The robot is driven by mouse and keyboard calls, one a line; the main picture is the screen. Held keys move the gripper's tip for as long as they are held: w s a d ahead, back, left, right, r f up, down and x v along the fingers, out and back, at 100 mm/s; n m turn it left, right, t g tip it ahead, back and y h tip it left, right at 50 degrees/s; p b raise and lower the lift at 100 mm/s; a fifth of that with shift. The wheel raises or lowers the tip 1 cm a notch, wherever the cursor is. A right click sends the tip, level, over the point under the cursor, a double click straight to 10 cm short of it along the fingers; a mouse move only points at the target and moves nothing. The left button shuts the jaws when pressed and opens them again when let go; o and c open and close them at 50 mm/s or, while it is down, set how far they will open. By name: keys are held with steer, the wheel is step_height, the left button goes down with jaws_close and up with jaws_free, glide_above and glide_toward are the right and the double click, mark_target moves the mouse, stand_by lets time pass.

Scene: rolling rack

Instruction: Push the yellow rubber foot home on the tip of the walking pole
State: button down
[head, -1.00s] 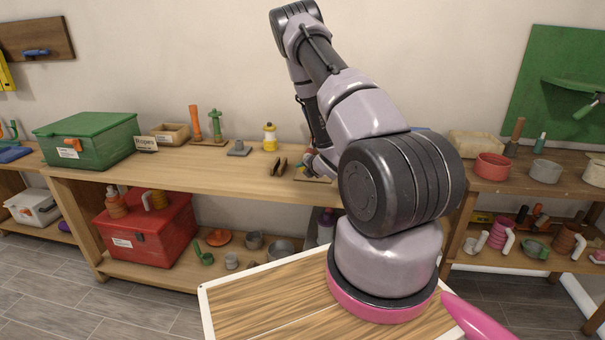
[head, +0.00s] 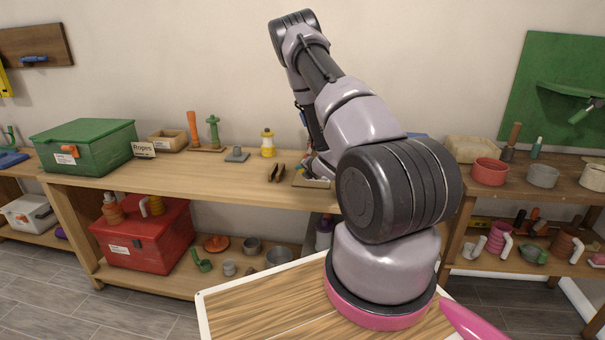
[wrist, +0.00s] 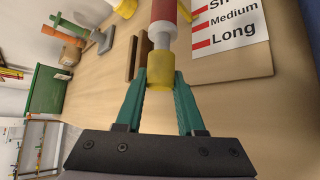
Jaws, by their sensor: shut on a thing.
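In the wrist view the walking pole (wrist: 164,10) shows a red and white section and a grey metal tip (wrist: 162,40) pointing toward me. The yellow rubber foot (wrist: 160,72) is in line with the tip and meets its end; how far the tip sits inside cannot be told. My gripper (wrist: 160,84) has its teal fingers shut on the foot from both sides. In the head view my gripper (head: 318,168) is low over the bench, partly hidden by my arm; the foot and pole cannot be made out there.
The wooden bench (head: 200,180) has clear room at its front. Two dark brown blocks (head: 276,172) stand just left of my gripper. A yellow and white bottle (head: 267,143) and a grey block (head: 237,154) stand behind. A size card (wrist: 225,25) lies right of the pole in the wrist view.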

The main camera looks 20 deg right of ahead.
steer(key=shift+w+d, duration=0.75)
steer(key=shift+w, duration=0.35)
steer(key=shift+c, duration=2.2)
jaws_free()
steer(key=v, duration=1)
steer(key=shift+s+r, duration=0.2)
steer(key=shift+s, duration=0.1)
